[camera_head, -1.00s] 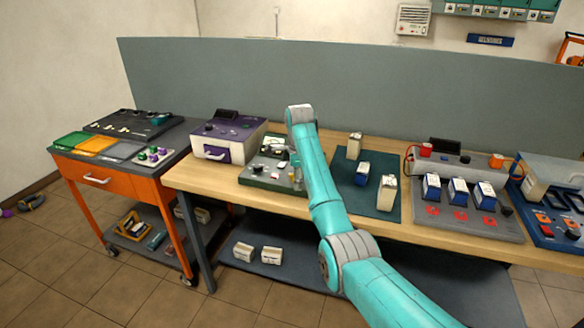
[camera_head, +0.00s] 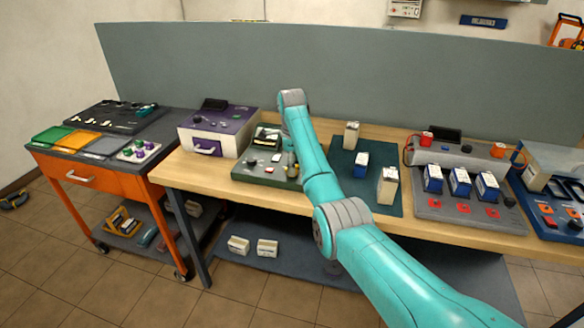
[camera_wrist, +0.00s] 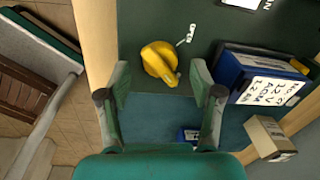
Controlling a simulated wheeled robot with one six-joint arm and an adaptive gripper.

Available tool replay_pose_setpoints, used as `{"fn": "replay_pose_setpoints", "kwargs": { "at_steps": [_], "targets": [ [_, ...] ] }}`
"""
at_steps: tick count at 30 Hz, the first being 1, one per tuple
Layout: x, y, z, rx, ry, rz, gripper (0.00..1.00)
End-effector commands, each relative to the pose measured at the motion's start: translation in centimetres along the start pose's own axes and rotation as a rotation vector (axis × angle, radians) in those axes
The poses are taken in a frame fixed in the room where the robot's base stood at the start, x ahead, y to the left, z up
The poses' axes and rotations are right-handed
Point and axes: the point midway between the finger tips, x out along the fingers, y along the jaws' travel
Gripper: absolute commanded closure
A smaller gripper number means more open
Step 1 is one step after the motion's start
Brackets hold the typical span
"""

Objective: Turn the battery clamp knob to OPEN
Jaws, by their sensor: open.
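In the wrist view, a yellow knob (camera_wrist: 160,62) with a raised grip ridge sits on a dark green panel (camera_wrist: 150,20). The ridge slants from upper left to lower right. A white mark labelled OPEN (camera_wrist: 191,33) is at the knob's upper right, and the ridge does not point at it. My gripper (camera_wrist: 160,80) is open, its two fingers apart on the left and right of the knob's lower end. I cannot tell whether they touch it.
A blue battery (camera_wrist: 255,78) with a white label lies close right of my right finger. A beige block (camera_wrist: 268,138) is lower right. In the head view, a dark green mat (camera_head: 336,176) holds batteries right of my arm. A purple-topped box (camera_head: 215,130) stands left.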

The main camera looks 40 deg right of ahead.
Motion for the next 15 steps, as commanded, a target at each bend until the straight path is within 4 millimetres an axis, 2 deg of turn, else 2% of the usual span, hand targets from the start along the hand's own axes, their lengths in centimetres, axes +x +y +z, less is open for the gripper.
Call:
{"fn": "replay_pose_setpoints", "kwargs": {
  "at_steps": [6, 15],
  "targets": [
    [1.6, 0.0, 0.0, 0.0, 0.0, -0.001, 0.35],
    [1.8, 0.0, 0.0, 0.0, -0.001, -0.002, 0.35]
  ]
}}
